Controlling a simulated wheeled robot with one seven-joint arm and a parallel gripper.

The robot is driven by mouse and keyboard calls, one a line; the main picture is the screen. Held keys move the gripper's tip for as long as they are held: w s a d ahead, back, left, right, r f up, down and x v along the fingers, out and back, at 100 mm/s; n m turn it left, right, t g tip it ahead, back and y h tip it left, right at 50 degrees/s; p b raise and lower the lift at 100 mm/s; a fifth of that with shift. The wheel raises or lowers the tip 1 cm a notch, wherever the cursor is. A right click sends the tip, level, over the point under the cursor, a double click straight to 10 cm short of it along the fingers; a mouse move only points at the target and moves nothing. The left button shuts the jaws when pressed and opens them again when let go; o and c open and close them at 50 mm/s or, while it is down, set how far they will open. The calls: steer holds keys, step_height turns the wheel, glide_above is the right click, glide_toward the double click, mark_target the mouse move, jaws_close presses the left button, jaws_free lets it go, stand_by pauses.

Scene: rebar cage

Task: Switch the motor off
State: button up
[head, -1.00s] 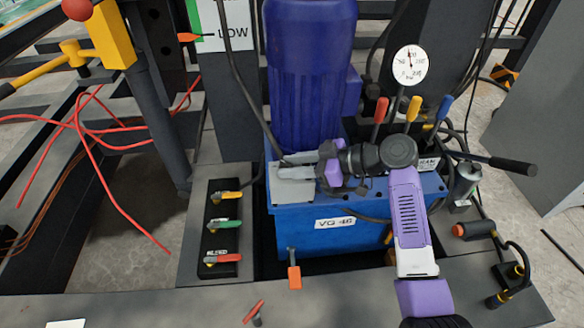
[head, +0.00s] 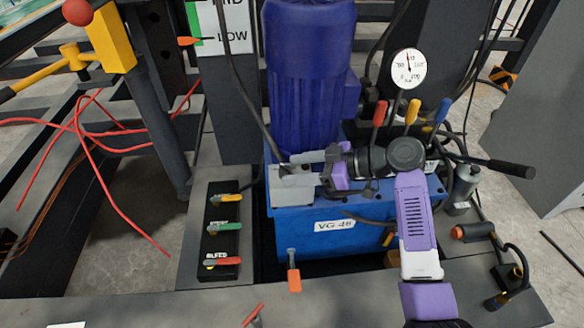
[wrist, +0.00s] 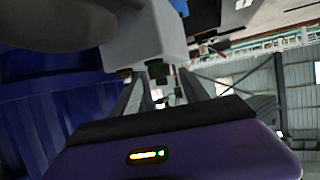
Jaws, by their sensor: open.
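The motor is a tall dark-blue ribbed cylinder (head: 310,85) on a blue power unit (head: 300,235) marked VG 46. A light grey box (head: 290,192) sits at the motor's foot, at the unit's left end. My gripper (head: 288,167) is at this box with its fingers pointing left, one finger farther back than the other. The fingers are apart and nothing shows held. In the wrist view a pale grey box (wrist: 145,40) lies just beyond the fingers, with small dark parts under it. I cannot make out a switch, or whether a finger touches the box.
A gauge (head: 409,68) and red, yellow and blue levers (head: 411,110) stand behind my arm. A black panel (head: 220,235) with yellow, green and red handles is at left. A black hose (head: 242,105) runs down to the grey box. Red cables hang far left.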

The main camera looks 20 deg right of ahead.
steer(key=p+v, duration=0.1)
steer(key=v, duration=0.5)
steer(key=shift+d, duration=0.15)
stand_by(0.3)
